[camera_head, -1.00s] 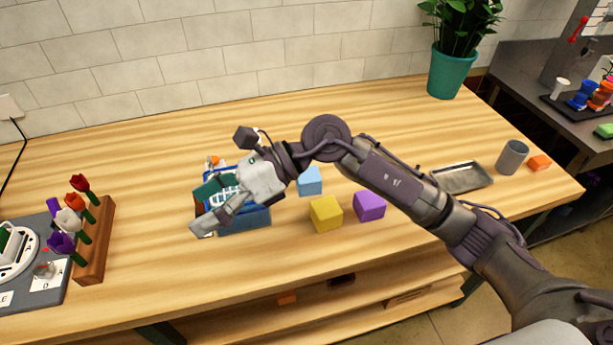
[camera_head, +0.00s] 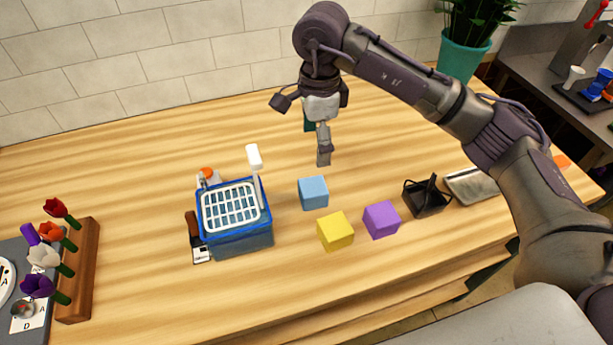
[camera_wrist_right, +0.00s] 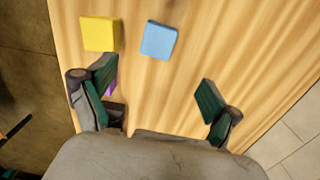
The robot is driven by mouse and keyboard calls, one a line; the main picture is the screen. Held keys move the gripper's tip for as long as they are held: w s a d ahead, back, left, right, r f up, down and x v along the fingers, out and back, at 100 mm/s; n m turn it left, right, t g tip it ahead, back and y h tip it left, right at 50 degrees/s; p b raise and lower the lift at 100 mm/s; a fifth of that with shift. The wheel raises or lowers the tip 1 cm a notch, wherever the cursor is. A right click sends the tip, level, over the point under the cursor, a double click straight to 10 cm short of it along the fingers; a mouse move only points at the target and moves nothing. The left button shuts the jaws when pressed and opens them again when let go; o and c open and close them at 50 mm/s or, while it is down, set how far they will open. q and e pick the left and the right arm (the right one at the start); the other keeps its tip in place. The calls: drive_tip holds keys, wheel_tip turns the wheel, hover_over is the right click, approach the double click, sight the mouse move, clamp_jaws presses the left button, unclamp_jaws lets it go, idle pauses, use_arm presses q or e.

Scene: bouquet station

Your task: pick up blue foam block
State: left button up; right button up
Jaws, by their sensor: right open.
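The blue foam block (camera_head: 313,193) is a light blue cube on the wooden table, right of the blue basket and behind the yellow block. It also shows in the right wrist view (camera_wrist_right: 159,40), ahead of the fingers and clear of them. My right gripper (camera_head: 319,148) points down above the table, behind the blue block in the head view. In the right wrist view the right gripper (camera_wrist_right: 155,94) is open with its green-padded fingers wide apart and nothing between them. My left gripper is not in view.
A yellow block (camera_head: 335,231) and a purple block (camera_head: 381,219) sit close by. A blue basket (camera_head: 235,238) with a white grid stands left. A black holder (camera_head: 425,197) and a metal tray (camera_head: 470,186) are right. Flowers stand in a wooden rack (camera_head: 80,270) far left.

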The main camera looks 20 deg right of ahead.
drive_tip(key=f, duration=0.1)
drive_tip(key=p, duration=0.2)
hover_over(317, 185)
wheel_tip(317, 185, down, 7)
drive_tip(key=shift+r, duration=0.15)
drive_tip(key=shift+w+f, duration=0.1)
drive_tip(key=shift+f, duration=0.15)
drive_tip(key=shift+s+f+p, duration=0.2)
drive_tip(key=shift+f+p, duration=0.65)
drive_tip(key=shift+p, duration=0.1)
wheel_tip(317, 185, down, 2)
drive_tip(key=shift+f+p, duration=0.25)
drive_tip(key=shift+p, duration=0.1)
drive_tip(key=shift+f, duration=0.4)
drive_tip(key=shift+c, duration=0.2)
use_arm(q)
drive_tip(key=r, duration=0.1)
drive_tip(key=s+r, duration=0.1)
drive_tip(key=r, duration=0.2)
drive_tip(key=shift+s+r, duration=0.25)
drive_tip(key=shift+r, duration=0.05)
use_arm(e)
drive_tip(key=shift+w, duration=0.1)
drive_tip(key=c, duration=0.8)
